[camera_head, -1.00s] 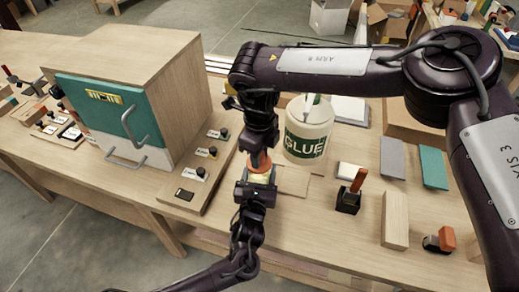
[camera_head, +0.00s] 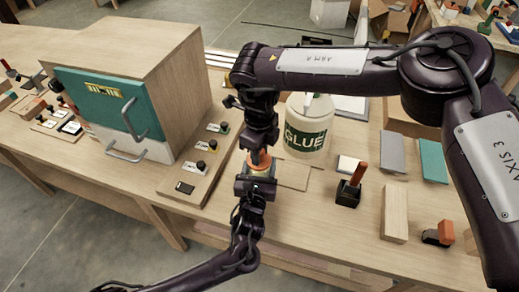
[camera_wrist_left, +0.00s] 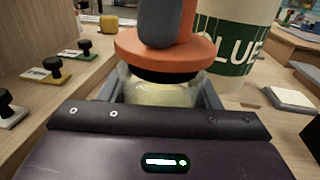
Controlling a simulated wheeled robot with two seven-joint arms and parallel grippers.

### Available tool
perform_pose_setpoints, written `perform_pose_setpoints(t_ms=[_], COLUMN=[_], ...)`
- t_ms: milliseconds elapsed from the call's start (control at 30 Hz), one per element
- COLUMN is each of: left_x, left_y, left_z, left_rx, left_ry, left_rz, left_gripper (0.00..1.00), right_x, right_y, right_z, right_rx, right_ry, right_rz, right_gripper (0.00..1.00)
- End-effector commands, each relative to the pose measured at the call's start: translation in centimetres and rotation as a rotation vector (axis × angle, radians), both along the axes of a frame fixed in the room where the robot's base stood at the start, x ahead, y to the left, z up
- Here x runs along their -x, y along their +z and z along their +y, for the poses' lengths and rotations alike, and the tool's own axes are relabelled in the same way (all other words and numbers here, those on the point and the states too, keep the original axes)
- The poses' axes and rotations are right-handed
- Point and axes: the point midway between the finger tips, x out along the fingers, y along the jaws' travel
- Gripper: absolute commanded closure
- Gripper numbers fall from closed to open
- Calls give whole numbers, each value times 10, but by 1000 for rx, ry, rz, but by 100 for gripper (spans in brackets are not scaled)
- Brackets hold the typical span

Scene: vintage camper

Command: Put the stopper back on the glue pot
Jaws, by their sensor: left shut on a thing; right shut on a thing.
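The glue pot, a small jar with pale yellow contents, is in my left gripper (camera_head: 257,182). The jar (camera_wrist_left: 160,92) shows between the left fingers in the left wrist view. The stopper, an orange disc (camera_wrist_left: 190,50) with a dark underside, is directly over the jar's mouth, slightly tilted. The stopper also shows in the head view (camera_head: 260,168). My right gripper (camera_head: 259,152) is shut on the stopper from above; a grey finger covers part of it. I cannot tell whether the stopper is seated; its dark underside hides the rim.
A large white container labelled GLUE (camera_head: 308,128) stands just behind and right. A wooden cabinet (camera_head: 165,75) with a teal front and a strip of knobs (camera_head: 200,160) is left. A black block with an orange handle (camera_head: 349,190) and a wood block (camera_head: 394,212) stand right.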

Motion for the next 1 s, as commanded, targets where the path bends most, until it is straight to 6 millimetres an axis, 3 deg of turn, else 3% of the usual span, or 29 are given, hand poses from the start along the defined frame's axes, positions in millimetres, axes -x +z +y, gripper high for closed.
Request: perform_pose_setpoints(t_ms=[967,1000], left_x=[0,0], left_y=[1,1], left_z=[0,0], left_rx=[1,1], left_ry=[0,0], left_rz=[-1,-1], left_gripper=[84,84], right_x=[1,0], right_y=[-13,-13], right_z=[0,0], right_rx=[1,2], right_ry=[0,0], right_rz=[2,1], right_gripper=[94,68])
